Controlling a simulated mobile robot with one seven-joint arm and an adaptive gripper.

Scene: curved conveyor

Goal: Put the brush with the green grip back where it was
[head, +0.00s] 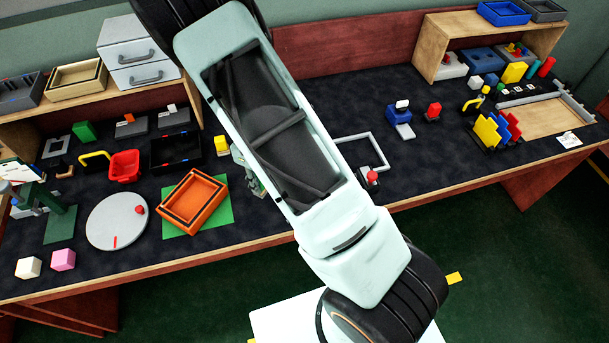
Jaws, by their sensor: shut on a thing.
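I cannot make out a brush with a green grip in the head view. My gripper is not in view; my own pale arm crosses the middle of the picture, runs out at the top edge and hides part of the bench. A small grey-green item (247,171) shows only partly beside the arm's left edge, and I cannot tell what it is.
The dark bench (300,225) holds an orange tray (190,207) on a green mat, a grey disc (112,222), a red bin (125,166) and a black tray (175,150). Yellow and blue upright plates (487,131) stand at right. Shelves line the back.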

